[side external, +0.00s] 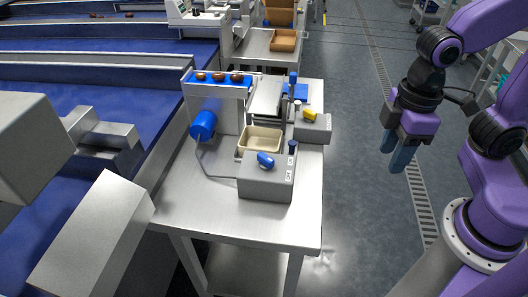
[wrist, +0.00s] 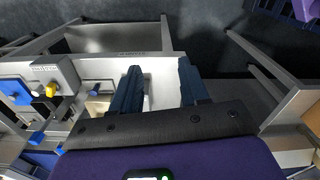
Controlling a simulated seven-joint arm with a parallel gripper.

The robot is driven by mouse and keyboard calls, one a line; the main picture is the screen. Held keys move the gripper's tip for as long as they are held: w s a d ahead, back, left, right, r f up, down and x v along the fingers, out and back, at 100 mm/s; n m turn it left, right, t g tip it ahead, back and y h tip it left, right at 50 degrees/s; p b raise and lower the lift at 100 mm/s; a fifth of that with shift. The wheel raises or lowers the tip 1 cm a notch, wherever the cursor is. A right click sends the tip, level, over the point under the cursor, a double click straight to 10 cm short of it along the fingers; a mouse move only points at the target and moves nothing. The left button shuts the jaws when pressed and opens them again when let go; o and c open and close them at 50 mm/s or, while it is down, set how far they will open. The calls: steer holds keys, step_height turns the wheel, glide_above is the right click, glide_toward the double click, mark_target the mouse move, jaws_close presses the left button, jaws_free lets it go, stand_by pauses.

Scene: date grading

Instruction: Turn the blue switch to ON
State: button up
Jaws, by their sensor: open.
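The blue switch (side external: 265,160) is a blue knob on top of a grey box (side external: 262,187) at the front of the metal table in the side external view. Small labels are on the box at its right end, too small to read. My gripper (side external: 396,152) hangs over the floor to the right of the table, well apart from the switch, fingers pointing down. In the wrist view my gripper (wrist: 160,66) is open, with nothing between its two dark blue fingers. Blue parts show at the left there, but I cannot tell whether one is the switch.
A second grey box (side external: 314,131) with a yellow knob (side external: 310,114) stands behind. A beige tray (side external: 262,135), a blue cylinder (side external: 203,126) and a blue shelf (side external: 218,80) with several dates share the metal table (side external: 210,205). Open floor (side external: 355,185) lies between table and gripper.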

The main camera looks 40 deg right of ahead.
steer(key=w+a+r+m, duration=0.35)
steer(key=w+a, duration=0.45)
steer(key=w, duration=0.4)
steer(key=m, duration=0.6)
glide_toward(264, 155)
steer(key=shift+n, duration=0.25)
steer(key=f, duration=0.8)
steer(key=shift+w+a+f, duration=0.1)
steer(key=shift+a+f, duration=0.1)
steer(key=shift+f, duration=0.1)
jaws_close()
